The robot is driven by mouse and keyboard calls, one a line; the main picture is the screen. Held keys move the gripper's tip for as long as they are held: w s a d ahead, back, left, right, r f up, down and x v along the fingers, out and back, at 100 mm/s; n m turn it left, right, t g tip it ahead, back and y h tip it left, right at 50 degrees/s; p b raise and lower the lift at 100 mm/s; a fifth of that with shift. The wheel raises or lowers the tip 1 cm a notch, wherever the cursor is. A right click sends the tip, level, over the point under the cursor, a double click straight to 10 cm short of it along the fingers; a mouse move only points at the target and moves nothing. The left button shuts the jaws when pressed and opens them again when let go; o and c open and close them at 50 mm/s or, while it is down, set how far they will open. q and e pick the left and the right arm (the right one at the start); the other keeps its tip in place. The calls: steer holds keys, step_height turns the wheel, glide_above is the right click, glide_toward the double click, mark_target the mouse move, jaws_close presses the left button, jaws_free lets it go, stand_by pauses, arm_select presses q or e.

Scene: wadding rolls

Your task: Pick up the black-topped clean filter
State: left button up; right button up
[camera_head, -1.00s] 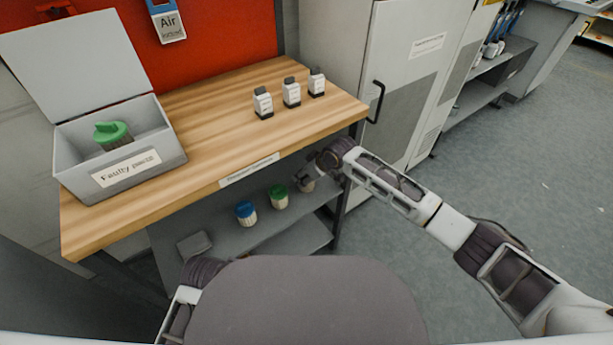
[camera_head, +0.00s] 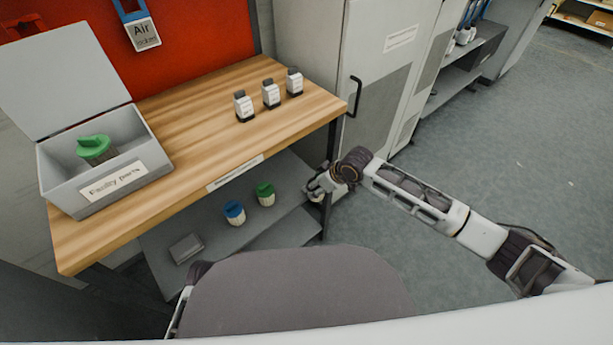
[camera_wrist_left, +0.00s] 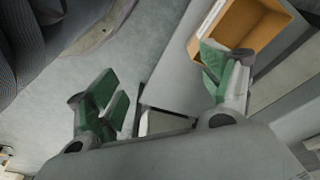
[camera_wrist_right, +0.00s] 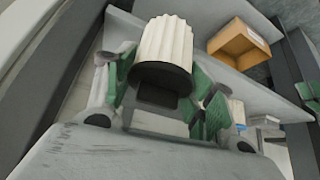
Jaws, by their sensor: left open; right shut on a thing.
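The black-topped clean filter (camera_wrist_right: 166,50) shows large in the right wrist view, with white pleats and a black cap. My right gripper (camera_wrist_right: 165,85) is shut on it at its black top. In the head view my right gripper (camera_head: 318,188) is at the right end of the shelf under the workbench, and the filter is mostly hidden by it. My left gripper (camera_wrist_left: 165,95) is open and empty in the left wrist view; in the head view it is hidden behind my own body.
A blue-topped filter (camera_head: 235,212) and a green-topped filter (camera_head: 266,194) stand on the lower shelf (camera_head: 215,238). The wooden bench (camera_head: 190,130) holds the faulty parts box (camera_head: 150,183) with a green-topped filter (camera_head: 96,149) inside, and three small bottles (camera_head: 271,94). An orange-brown box (camera_wrist_right: 240,43) lies beyond the filter.

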steer(key=s+d, duration=0.3)
steer(key=shift+s+d+p, duration=0.1)
steer(key=shift+d+p, duration=0.15)
steer(key=shift+p, duration=0.15)
steer(key=shift+c, duration=0.2)
arm_select(q)
steer(key=shift+s+a+f+g, duration=0.15)
steer(key=shift+s+f, duration=0.05)
steer(key=shift+f, duration=0.35)
steer(key=shift+s+a+f+g, duration=0.1)
steer(key=shift+s+f+g, duration=0.05)
steer(key=shift+f, duration=0.35)
arm_select(e)
steer(key=shift+s+d, duration=0.75)
steer(key=shift+d, duration=0.05)
arm_select(q)
steer(key=shift+w+r, duration=0.1)
steer(key=shift+w, duration=0.05)
arm_select(e)
steer(key=shift+r, duration=0.1)
steer(key=a+r+m+t+h, duration=0.1)
steer(key=a+r+m+h, duration=0.1)
steer(key=r, duration=0.6)
steer(key=a+r+m+t+h, duration=0.1)
steer(key=a+r+m+h, duration=0.1)
steer(key=a+r+m, duration=0.2)
steer(key=shift+a+r+m+h, duration=0.15)
steer(key=shift+r+m+h, duration=0.25)
steer(key=shift+r+m, duration=1.85)
